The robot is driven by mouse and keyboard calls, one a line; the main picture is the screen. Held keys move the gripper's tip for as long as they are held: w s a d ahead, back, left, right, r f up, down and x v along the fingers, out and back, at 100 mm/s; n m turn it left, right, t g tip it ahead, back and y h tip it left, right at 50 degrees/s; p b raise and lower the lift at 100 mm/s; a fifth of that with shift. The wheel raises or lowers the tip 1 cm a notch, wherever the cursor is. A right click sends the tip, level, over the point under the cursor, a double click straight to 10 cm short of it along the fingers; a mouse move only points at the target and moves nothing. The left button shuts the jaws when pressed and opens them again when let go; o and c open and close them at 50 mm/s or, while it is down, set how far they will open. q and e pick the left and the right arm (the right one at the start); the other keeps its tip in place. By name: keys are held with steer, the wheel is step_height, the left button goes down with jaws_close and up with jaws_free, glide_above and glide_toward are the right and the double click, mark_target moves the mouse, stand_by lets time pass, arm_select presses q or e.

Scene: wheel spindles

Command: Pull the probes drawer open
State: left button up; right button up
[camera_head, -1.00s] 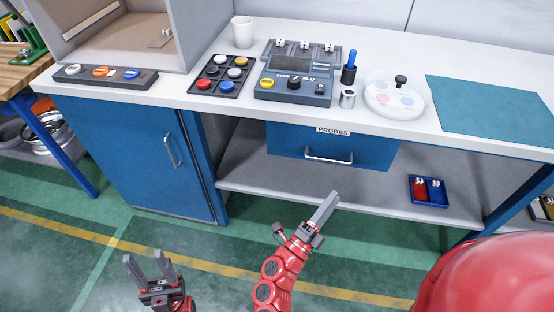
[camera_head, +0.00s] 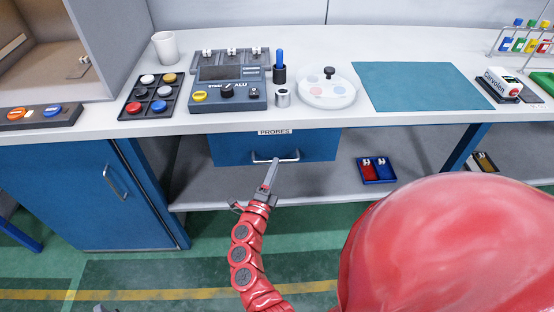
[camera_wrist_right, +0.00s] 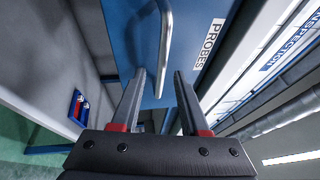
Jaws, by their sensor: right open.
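The blue probes drawer (camera_head: 228,148) hangs under the worktop with its front close under the table edge and a PROBES label (camera_head: 275,132) above it. Its silver bar handle (camera_head: 276,159) is on the drawer front. My right gripper (camera_head: 275,165) reaches up to the handle. In the right wrist view the fingers (camera_wrist_right: 159,80) are spread, with the handle (camera_wrist_right: 165,42) lying between their tips; contact cannot be told. The label also shows there (camera_wrist_right: 208,43). Only a sliver of my left gripper shows at the bottom left edge of the head view.
A blue cabinet (camera_head: 75,200) stands left of the drawer. The lower shelf (camera_head: 325,180) holds a red and blue tray (camera_head: 377,172). The worktop carries a control box (camera_head: 228,98), a button tray (camera_head: 150,106), a round clear dish (camera_head: 326,92) and a teal mat (camera_head: 420,88).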

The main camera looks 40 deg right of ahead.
steer(key=shift+x, duration=1.7)
steer(key=shift+s, duration=0.1)
steer(key=shift+c, duration=0.2)
jaws_close()
